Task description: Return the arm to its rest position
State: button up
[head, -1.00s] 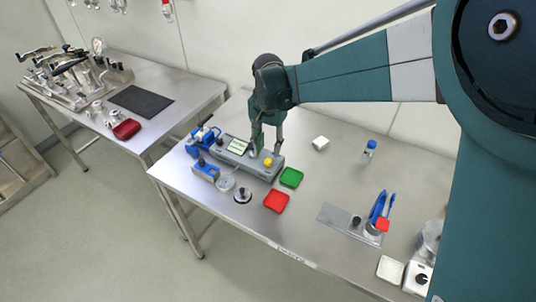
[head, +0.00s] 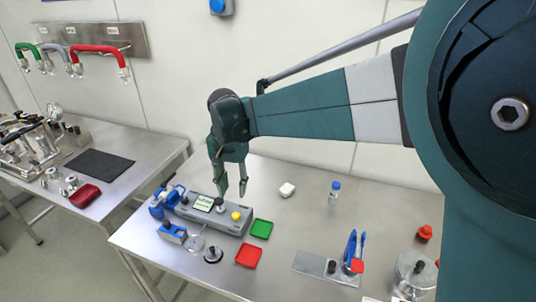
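My teal arm reaches in from the right of the head view, and my gripper (head: 233,192) hangs at its end, fingers pointing down. The two fingers are apart with a gap between them, and I see nothing held. The exact height of the fingertips over the device cannot be told.
A second table (head: 125,185) stands left. Coloured hoses (head: 98,50) hang on the wall.

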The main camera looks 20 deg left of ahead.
jog(key=d+r+t, duration=0.1)
jog(key=d+r, duration=0.2)
jog(key=d, duration=0.8)
jog(key=d+r+t+y, duration=0.1)
jog(key=d+r, duration=0.2)
jog(key=d, duration=0.7)
jog(key=d+r+t, duration=0.1)
jog(key=d+r, duration=0.2)
jog(key=d, duration=0.8)
jog(key=s+d+f+t, duration=0.1)
jog(key=s+d, duration=0.4)
jog(key=d, duration=0.3)
jog(key=s+d+f+t, duration=0.1)
jog(key=s+d, duration=0.4)
jog(key=d, duration=0.3)
jog(key=s+d+f+m+t+h, duration=0.1)
jog(key=s+d+t, duration=0.1)
jog(key=s+d, duration=0.3)
jog(key=shift+d+f, duration=0.4)
jog(key=shift+d, duration=1.6)
jog(key=shift+s, duration=0.1)
